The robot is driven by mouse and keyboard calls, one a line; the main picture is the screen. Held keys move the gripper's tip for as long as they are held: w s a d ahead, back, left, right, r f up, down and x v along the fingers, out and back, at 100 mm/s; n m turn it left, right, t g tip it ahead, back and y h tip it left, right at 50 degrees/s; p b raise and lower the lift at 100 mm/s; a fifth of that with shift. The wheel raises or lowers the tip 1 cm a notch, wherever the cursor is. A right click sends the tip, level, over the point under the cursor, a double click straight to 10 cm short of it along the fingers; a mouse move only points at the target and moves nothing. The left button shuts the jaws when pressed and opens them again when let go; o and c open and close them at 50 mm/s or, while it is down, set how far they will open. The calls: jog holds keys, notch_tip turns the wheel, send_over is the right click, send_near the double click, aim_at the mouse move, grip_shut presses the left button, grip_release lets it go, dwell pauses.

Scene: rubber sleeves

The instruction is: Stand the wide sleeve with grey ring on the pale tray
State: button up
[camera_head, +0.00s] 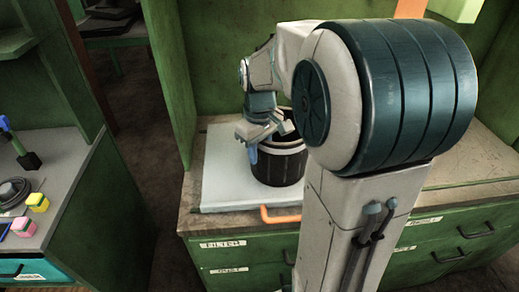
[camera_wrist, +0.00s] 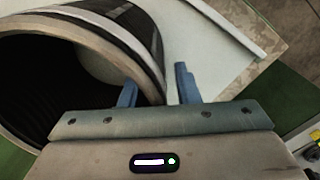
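The wide sleeve (camera_head: 278,170) is black with a grey ring near its upper end. It stands upright on the pale tray (camera_head: 222,178), toward the tray's right side. In the wrist view the open mouth of the sleeve (camera_wrist: 88,18) fills the upper left, with the tray (camera_wrist: 205,45) behind it. My gripper (camera_head: 256,150) is at the sleeve's upper left rim. Its two blue fingers (camera_wrist: 157,88) are apart, one at the mouth side of the wall and one outside it. A gap shows between the outer finger and the wall. My arm hides the sleeve's right side.
The tray lies on a worn counter above green drawers, with an orange handle (camera_head: 280,215) at the front edge. Green panels rise behind and to the left. A separate bench at far left holds small coloured blocks (camera_head: 37,201). The tray's left part is bare.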

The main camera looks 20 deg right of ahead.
notch_tip(320, 180, up, 7)
jog(key=shift+r+p, duration=0.2)
jog(key=shift+p, duration=0.1)
jog(key=shift+r, duration=0.2)
jog(key=shift+s, duration=0.1)
dwell(0.5)
